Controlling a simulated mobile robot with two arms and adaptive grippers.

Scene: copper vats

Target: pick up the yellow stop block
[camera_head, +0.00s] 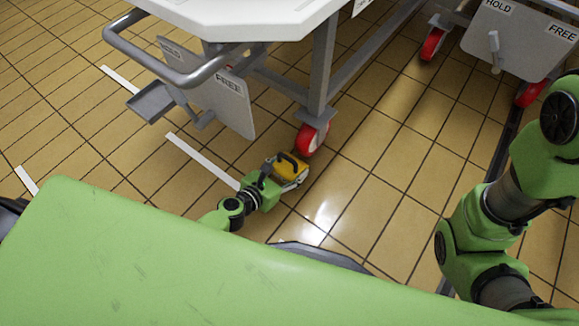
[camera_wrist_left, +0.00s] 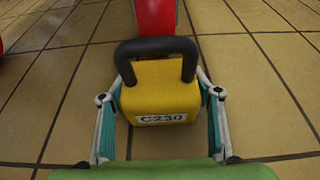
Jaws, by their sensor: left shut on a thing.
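The yellow stop block (camera_wrist_left: 158,88) has a black handle and a label reading C230. It sits low at the floor, right by a red caster wheel (camera_wrist_left: 156,15) of the cart. My left gripper (camera_wrist_left: 160,95) has its fingers on both sides of the block and is shut on it. In the head view the block (camera_head: 291,168) shows beside the red wheel (camera_head: 312,138), with my left gripper (camera_head: 284,174) reaching it from the lower left. I cannot tell whether the block touches the wheel. My right arm shows at the right, but its gripper is out of view.
A cart with a white top (camera_head: 240,18) stands above the wheel, with a grey push bar (camera_head: 170,70) and a plate marked FREE (camera_head: 225,100). Another cart plate (camera_head: 520,40) stands at upper right. Tiled floor (camera_head: 360,190) is clear right of the block.

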